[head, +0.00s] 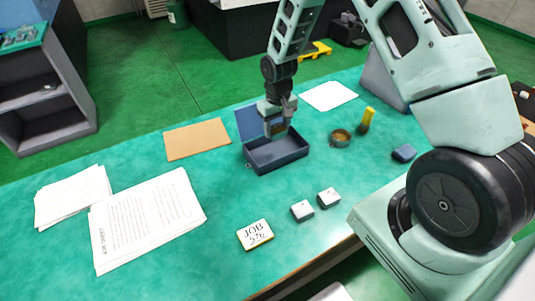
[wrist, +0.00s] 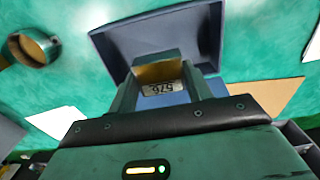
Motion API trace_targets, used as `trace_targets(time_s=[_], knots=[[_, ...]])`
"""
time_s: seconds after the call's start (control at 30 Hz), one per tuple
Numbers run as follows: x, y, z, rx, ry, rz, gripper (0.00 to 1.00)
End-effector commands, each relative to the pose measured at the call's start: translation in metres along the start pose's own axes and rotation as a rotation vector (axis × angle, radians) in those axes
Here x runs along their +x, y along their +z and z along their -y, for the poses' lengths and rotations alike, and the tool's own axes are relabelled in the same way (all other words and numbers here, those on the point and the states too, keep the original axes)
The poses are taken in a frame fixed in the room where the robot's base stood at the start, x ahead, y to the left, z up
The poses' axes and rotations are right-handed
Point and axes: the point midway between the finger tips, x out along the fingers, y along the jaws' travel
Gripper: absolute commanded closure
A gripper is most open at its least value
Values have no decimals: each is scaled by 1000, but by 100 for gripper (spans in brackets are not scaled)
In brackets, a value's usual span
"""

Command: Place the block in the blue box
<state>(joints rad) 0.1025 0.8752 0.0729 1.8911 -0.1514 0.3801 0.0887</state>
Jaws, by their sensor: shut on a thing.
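The blue box (head: 278,158) stands on the green table with its lid (head: 250,122) raised at the back. In the wrist view the blue box (wrist: 150,30) lies just beyond my fingers. My gripper (head: 275,122) is over the box, pointing down. A card (head: 255,235) on the table reads JOB and what looks like 976.
A round tin (head: 340,137), a yellow bottle (head: 366,122) and a blue piece (head: 404,153) are right of the box. A brown board (head: 196,139) and papers (head: 150,220) lie left.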

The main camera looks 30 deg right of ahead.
Motion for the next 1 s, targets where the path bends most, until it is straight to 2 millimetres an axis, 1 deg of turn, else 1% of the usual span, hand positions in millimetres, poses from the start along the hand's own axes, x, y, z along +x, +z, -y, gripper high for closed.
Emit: trace_targets(time_s=[0.1, 0.2, 0.4, 0.6, 0.73, 1.0], knots=[[20, 1, 0, 0, 0, 4, 96], [34, 1, 1, 0, 0, 2, 96], [49, 0, 1, 0, 0, 1, 96], [75, 0, 1, -1, 0, 1, 96], [84, 0, 1, -1, 0, 0, 96], [86, 0, 1, 0, 0, -1, 96]])
